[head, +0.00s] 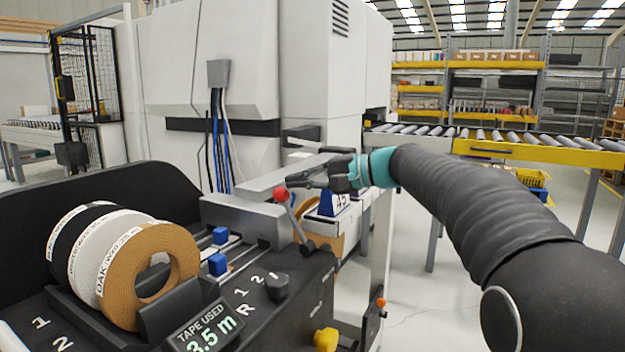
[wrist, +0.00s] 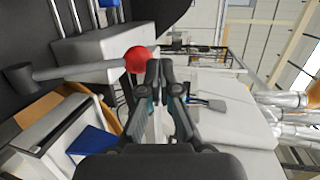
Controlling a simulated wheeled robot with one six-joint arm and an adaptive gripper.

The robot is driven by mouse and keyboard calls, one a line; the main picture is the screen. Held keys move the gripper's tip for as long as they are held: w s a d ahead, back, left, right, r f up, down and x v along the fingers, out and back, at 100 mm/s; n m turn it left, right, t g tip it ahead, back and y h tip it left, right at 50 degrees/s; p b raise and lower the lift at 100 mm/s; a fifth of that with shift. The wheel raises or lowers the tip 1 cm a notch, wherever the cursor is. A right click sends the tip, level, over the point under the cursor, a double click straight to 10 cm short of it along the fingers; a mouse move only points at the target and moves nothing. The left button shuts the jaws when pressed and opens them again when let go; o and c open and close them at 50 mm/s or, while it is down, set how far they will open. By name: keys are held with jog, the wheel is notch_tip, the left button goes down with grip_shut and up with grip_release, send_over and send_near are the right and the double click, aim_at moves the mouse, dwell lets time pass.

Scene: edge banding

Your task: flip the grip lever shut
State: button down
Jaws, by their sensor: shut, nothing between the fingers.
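The grip lever (head: 293,218) is a grey rod with a red ball knob (head: 281,194), standing up and tilted a little to the left from its dark pivot at the right end of the machine's control deck. In the wrist view the rod (wrist: 85,72) runs from a dark pivot at the left to the red knob (wrist: 137,59). My gripper (head: 290,182) is shut and empty. Its fingertips (wrist: 163,66) are right beside the knob; I cannot tell whether they touch it. The far side of the knob is hidden.
Tape rolls (head: 150,275) stand at the left of the deck. Blue blocks (head: 218,264), a dark selector knob (head: 277,287) and a yellow knob (head: 326,340) are nearby. A grey housing (head: 245,215) sits behind the lever. A roller conveyor (head: 500,137) lies behind at right.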

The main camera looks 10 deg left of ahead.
jog(key=shift+x, duration=0.85)
jog(key=shift+w, duration=0.2)
jog(key=s+d+r+p, duration=0.1)
jog(key=d+r, duration=0.8)
jog(key=r, duration=0.1)
jog(key=shift+d+r+p, duration=0.15)
jog(key=shift+d+p, duration=0.05)
jog(key=shift+p, duration=0.15)
